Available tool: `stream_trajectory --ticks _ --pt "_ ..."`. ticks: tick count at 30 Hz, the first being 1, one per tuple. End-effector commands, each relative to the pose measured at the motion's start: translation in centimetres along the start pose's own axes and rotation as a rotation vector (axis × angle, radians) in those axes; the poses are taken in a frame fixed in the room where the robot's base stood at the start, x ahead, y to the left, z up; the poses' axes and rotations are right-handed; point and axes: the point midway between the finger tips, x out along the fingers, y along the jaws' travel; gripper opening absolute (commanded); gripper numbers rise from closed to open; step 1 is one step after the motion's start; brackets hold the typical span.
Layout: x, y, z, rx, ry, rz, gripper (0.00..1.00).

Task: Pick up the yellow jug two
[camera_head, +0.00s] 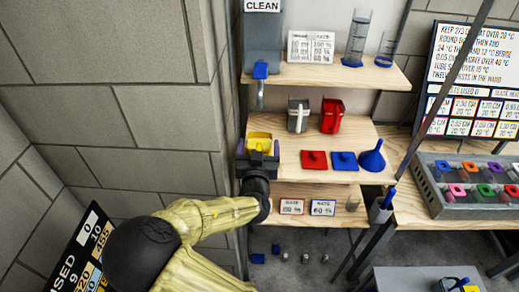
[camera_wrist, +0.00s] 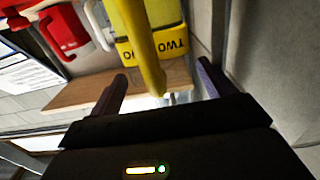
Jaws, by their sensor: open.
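The yellow jug (camera_head: 260,142) stands at the left end of the middle wooden shelf in the head view. In the wrist view the yellow jug (camera_wrist: 150,40) shows a "TWO" label, with its handle in front, toward my gripper. My gripper (camera_wrist: 162,82) is open, with one finger to each side of the line of the handle. In the head view my gripper (camera_head: 258,162) is right at the jug's near side and hides its lower part. I cannot tell whether the fingers touch the jug.
A white-grey jug (camera_head: 298,116) and a red jug (camera_head: 332,116) stand to the right on the same shelf. A block wall (camera_head: 150,120) is close on the left.

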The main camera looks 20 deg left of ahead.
Motion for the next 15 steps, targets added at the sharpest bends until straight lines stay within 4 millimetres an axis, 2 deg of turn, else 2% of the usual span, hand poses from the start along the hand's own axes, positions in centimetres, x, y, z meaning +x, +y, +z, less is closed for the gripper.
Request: stream_trajectory --ticks 1,4,15 --pt "0.9 0.1 -0.4 -0.002 0.002 0.001 0.82" --pt "1.7 0.0 -0.2 -0.001 0.000 0.000 0.82" --pt "1.9 0.0 0.0 0.000 0.000 0.000 0.82"
